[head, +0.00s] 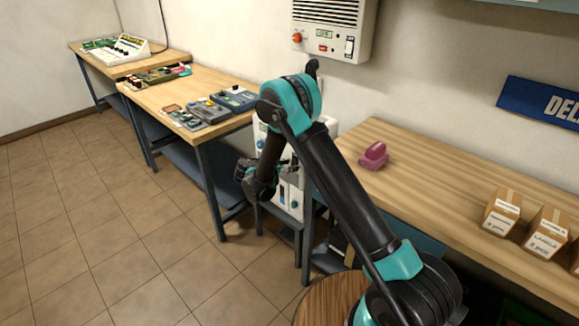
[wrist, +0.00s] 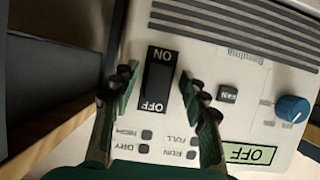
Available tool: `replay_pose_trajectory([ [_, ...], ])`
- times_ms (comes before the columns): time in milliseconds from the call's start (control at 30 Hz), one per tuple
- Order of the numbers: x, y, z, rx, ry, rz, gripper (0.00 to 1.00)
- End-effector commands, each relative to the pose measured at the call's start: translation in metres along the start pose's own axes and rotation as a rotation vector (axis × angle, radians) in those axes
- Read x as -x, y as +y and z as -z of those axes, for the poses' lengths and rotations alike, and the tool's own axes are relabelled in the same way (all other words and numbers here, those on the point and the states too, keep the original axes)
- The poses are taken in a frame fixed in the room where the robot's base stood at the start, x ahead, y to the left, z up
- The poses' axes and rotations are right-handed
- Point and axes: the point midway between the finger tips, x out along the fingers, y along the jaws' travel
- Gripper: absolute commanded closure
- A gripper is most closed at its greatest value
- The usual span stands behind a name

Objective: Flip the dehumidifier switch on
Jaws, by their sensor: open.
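The white unit (wrist: 230,60) fills most of the wrist view, seen upside down, with dark vent slots and a blue knob. I take it to be the white cabinet (head: 292,190) between the benches in the head view, partly hidden by my arm. Its black rocker switch (wrist: 160,80) is marked ON and OFF, and its green display (wrist: 249,154) reads OFF. My gripper (wrist: 161,92) is open, one finger on each side of the switch; contact cannot be told. In the head view my gripper (head: 257,178) is in front of the cabinet.
A wall unit (head: 334,25) with a red knob and its own switch hangs above. Wooden benches stand left (head: 215,78) and right (head: 420,170); the right one bears a pink object (head: 373,156) and small cartons (head: 501,211). The tiled floor at left is clear.

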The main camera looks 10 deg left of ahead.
Motion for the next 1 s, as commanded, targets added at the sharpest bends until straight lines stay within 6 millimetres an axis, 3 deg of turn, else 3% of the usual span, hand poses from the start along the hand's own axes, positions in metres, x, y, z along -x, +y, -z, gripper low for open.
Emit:
replay_pose_trajectory([
  [233, -0.0008, 0.0002, 0.0, 0.0, 0.0, 0.0, 0.55],
  [600, -0.0006, 0.0002, 0.0, 0.0, 0.0, 0.0, 1.0],
  [767, -0.0009, 0.0, -0.0008, 0.0, 0.009, 0.0, 1.0],
  [1000, -0.0036, -0.0002, -0.0054, 0.001, 0.15, -0.001, 1.0],
])
